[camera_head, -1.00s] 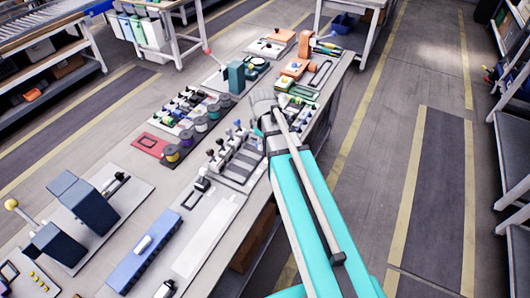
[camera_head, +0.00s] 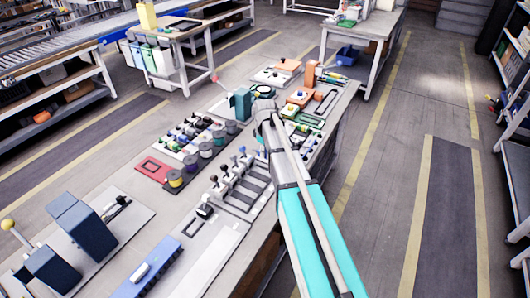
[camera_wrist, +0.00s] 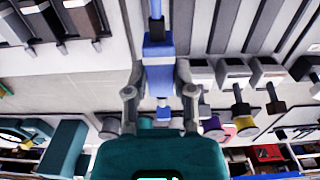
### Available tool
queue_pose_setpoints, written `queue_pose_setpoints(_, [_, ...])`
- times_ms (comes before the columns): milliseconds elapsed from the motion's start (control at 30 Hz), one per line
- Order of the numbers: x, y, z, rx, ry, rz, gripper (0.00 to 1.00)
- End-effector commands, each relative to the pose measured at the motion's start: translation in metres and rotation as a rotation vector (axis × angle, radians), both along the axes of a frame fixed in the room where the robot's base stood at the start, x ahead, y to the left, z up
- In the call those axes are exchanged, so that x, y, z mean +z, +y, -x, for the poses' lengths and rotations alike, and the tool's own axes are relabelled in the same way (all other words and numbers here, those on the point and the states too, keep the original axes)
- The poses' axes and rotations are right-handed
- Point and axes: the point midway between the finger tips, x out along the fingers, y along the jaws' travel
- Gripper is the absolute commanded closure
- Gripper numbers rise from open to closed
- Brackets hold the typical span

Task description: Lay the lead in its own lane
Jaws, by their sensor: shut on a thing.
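The lead shows in the wrist view as a blue connector block (camera_wrist: 158,60) with a thinner blue part running up to the picture's top edge. My gripper (camera_wrist: 160,90) is shut on it, one fingertip on each side. In the head view my gripper (camera_head: 263,108) is over the bench beside the lane panel, and the lead there is hidden or too small to tell. The lane panel (camera_head: 250,190) has several grey lanes with dark-knobbed pieces at their far ends. In the wrist view, long lanes (camera_wrist: 270,22) lie right of the lead. I cannot tell which lane is its own.
Several coloured spools (camera_head: 190,165) stand on the bench beyond the panel. A red tray (camera_head: 153,169), a teal block (camera_head: 240,104) and an orange block (camera_head: 310,73) stand around them. Dark blue blocks (camera_head: 88,230) and a blue rail (camera_head: 145,268) are nearer. Open floor lies right of the bench.

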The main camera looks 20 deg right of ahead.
Motion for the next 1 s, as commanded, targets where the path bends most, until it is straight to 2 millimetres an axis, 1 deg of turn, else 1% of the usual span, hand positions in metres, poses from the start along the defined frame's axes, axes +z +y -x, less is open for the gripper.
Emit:
queue_pose_setpoints(267, [-0.011,0.000,0.000,0.000,0.000,0.000,1.00])
queue_pose_setpoints(800, [-0.060,0.000,0.000,0.000,0.000,0.000,1.00])
queue_pose_setpoints(1000, [-0.072,0.000,0.000,0.000,0.000,0.000,1.00])
